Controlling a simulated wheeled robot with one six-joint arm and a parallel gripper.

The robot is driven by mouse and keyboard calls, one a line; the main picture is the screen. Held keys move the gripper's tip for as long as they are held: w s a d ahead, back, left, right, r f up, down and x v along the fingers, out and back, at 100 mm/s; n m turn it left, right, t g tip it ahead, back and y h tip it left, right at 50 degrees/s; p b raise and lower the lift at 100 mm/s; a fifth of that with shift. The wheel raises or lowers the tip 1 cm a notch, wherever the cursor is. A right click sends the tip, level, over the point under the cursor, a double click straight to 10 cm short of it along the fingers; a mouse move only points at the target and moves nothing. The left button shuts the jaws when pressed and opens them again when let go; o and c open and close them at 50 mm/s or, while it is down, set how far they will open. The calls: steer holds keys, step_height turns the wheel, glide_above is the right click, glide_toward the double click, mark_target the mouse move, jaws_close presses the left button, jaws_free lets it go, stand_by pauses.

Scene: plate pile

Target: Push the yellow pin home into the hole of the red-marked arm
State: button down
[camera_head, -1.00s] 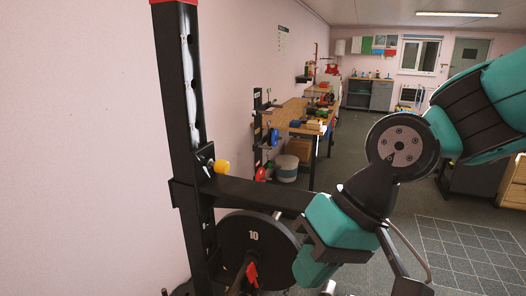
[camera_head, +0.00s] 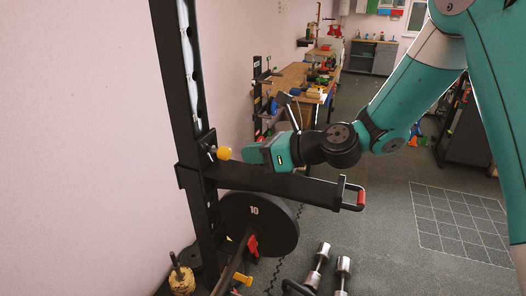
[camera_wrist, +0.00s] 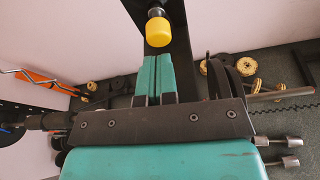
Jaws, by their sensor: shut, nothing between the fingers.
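The yellow pin (camera_head: 223,153) shows as a round yellow knob on the side of the black upright (camera_head: 166,60), with a short dark stem between knob and post. In the wrist view the knob (camera_wrist: 158,34) lies just beyond my fingertips. The red-marked arm (camera_head: 275,182) is a black bar running right from the upright, with a red piece (camera_head: 361,197) at its end. My gripper (camera_head: 247,153) is right of the knob, above the bar. Its teal fingers (camera_wrist: 154,58) are shut together and empty, slightly apart from the knob. The hole is hidden.
A weight plate marked 10 (camera_head: 258,226) hangs below the bar. Dumbbells (camera_head: 318,264) lie on the floor at the front. A cluttered workbench (camera_head: 310,85) stands behind.

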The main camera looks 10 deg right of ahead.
mark_target(229, 155)
steer(key=shift+x, duration=1.65)
steer(key=shift+w+a, duration=0.1)
steer(key=shift+s+d, duration=0.45)
steer(key=shift+d, duration=0.2)
steer(key=shift+s+d, duration=0.4)
steer(key=shift+d, duration=0.2)
